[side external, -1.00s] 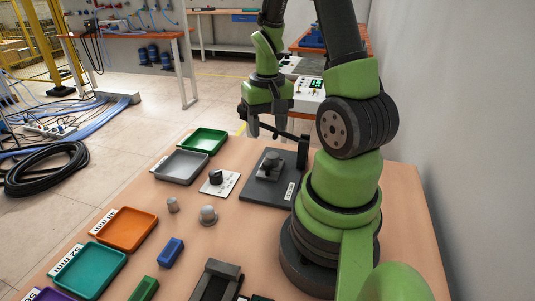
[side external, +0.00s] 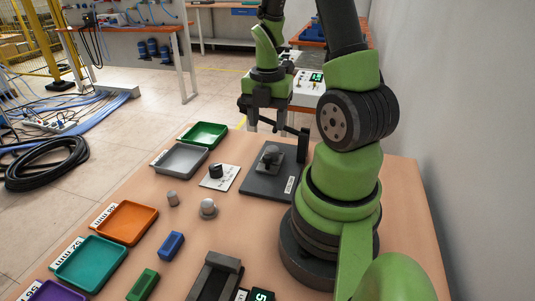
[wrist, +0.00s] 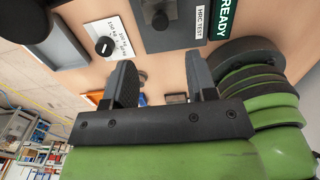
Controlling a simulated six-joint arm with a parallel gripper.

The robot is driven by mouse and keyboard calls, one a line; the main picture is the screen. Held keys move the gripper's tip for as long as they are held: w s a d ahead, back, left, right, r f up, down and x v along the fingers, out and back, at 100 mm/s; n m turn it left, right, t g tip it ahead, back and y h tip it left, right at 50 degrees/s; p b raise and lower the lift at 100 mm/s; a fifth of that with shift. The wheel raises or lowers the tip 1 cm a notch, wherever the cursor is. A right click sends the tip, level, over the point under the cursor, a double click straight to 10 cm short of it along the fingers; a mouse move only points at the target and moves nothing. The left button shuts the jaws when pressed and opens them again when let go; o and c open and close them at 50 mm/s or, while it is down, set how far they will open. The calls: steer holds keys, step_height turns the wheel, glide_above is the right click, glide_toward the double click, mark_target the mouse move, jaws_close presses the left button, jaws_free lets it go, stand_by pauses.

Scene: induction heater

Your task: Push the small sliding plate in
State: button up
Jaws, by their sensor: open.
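A dark flat base (side external: 256,187) lies at the back right of the table. A small grey block with a rounded top (side external: 270,158) stands on it; I cannot tell for sure whether this is the sliding plate. In the wrist view the base (wrist: 182,42) is above my fingers, and part of the block (wrist: 160,16) is cut off at the top edge. My gripper (side external: 266,124) is open and empty, behind and above the base in the side view. In the wrist view the gripper (wrist: 161,76) has its two fingers well apart, touching nothing visible.
A white dial plate (side external: 228,181), a grey tray (side external: 180,175) and a green tray (side external: 200,147) lie left of the base. Two grey knobs (side external: 208,209) and a blue block (side external: 171,246) stand nearer. A dark slotted fixture (side external: 215,278) is at the front.

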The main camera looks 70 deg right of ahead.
mark_target(267, 156)
step_height(267, 156, down, 10)
steer(key=shift+r, duration=0.1)
stand_by(0.4)
jaws_close()
steer(key=shift+d, duration=1.75)
